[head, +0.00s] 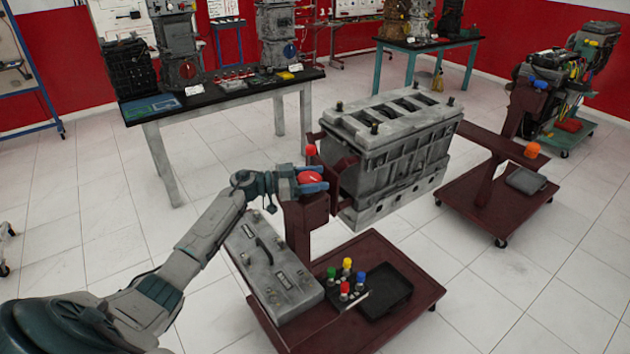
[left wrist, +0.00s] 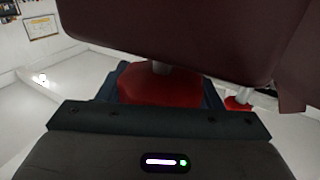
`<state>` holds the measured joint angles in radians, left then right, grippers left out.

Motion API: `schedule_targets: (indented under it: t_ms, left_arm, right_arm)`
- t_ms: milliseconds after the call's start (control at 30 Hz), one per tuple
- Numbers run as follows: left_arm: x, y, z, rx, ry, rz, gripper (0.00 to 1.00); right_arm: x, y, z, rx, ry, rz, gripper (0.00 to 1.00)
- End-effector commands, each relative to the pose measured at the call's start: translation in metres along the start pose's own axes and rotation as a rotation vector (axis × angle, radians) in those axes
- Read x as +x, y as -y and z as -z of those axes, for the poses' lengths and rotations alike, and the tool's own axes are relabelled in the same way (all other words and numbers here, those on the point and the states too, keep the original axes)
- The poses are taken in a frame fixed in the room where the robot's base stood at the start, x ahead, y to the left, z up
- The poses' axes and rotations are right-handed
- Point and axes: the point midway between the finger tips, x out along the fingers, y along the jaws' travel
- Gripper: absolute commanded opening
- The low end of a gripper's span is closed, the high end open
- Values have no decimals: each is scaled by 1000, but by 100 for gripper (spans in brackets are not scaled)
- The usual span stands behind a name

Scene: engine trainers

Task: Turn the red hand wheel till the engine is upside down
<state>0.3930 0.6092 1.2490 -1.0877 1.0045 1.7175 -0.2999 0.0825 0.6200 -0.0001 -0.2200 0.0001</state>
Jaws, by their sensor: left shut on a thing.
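The grey engine block (head: 390,150) hangs on the dark red stand (head: 310,215), with a flat face carrying dark openings on top and a flange with holes along its bottom. The red hand wheel (head: 309,177) is on the stand's post, at the engine's left end. My left gripper (head: 312,182) is shut on the wheel, its blue fingers around the rim. In the left wrist view the wheel (left wrist: 160,88) sits between the fingers, below the dark red post (left wrist: 190,35), and is partly hidden. My right gripper is not in view.
The stand's base holds a grey case (head: 272,268), a black tray (head: 385,292) and several coloured-top pieces (head: 346,280). A workbench (head: 225,95) stands behind. A second red stand (head: 490,195) is at the right. Open tiled floor lies around.

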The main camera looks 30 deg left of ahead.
Motion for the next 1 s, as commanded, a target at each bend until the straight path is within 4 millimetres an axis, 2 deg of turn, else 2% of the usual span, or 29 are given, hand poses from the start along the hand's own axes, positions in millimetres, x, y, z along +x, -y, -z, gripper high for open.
schedule_targets:
  t_ms: [300, 833, 867, 967, 1000]
  left_arm:
    - [0, -2, -1, -1, -1, -137, 36]
    - [0, -2, 0, 0, 0, -166, 36]
    - [0, -2, 0, 0, 1, -166, 61]
    - [0, -2, 0, 0, 1, -166, 80]
    - [0, -2, 0, 0, 1, -166, 81]
  right_arm:
    - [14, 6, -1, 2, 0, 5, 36]
    - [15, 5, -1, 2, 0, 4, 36]
    - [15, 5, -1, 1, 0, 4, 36]
    - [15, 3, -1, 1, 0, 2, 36]
    - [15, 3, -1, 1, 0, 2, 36]
